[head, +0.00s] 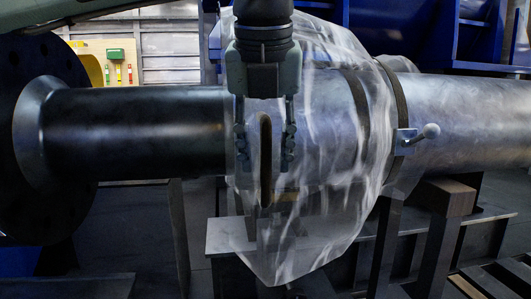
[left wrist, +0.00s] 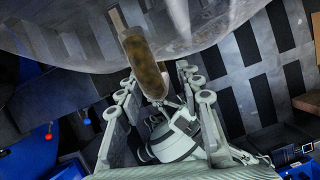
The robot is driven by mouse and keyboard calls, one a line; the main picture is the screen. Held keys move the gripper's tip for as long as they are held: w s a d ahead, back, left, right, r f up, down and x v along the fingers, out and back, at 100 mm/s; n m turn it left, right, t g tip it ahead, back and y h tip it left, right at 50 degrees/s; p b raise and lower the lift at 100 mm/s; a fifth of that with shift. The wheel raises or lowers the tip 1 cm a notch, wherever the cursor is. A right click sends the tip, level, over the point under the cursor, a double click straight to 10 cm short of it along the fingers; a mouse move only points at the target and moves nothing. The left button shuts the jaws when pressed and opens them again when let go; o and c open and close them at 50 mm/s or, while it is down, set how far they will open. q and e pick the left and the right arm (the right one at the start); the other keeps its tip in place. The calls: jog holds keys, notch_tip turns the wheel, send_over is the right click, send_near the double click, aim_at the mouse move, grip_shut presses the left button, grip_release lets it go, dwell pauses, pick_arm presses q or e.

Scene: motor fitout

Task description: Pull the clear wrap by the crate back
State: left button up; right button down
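A clear, wrinkled wrap (head: 325,110) hangs around the middle of a large horizontal metal shaft, its lower end drooping to a point below. A slim brown and dark upright bar (head: 265,160) stands at the wrap's front; the left wrist view shows it as a worn brown bar (left wrist: 145,65). My left gripper (head: 265,155) comes down from above, open, one finger on each side of the bar with gaps between. The left wrist view shows the open fingers (left wrist: 155,95) and a translucent sheet behind. I see no clear crate.
The dark shaft (head: 140,130) meets a big round flange (head: 45,140) at left. A wooden block (head: 446,197) tops a post below. Dark slats (head: 505,275) lie lower right.

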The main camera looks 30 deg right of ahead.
pick_arm(q)
jog(key=v, duration=1.1)
jog(key=shift+r, duration=0.35)
jog(key=shift+s+a, duration=0.1)
